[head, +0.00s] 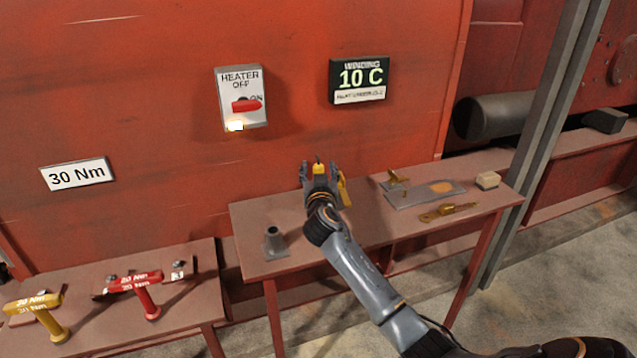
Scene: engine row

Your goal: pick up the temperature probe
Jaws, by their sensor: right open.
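A small yellow piece with a thin dark tip (319,168), which looks like the temperature probe, shows at the back of the middle table. My right gripper (320,171) reaches over that table, pointing at the red wall. It is open, with one finger on each side of the yellow piece. Whether the fingers touch it cannot be told. Another yellow part (344,188) shows just right of the gripper; it is partly hidden and I cannot tell what it is. My left gripper is not in view.
Yellow (48,315) and red (146,298) T-handled tools stand lower left. A grey post (540,130) rises at right.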

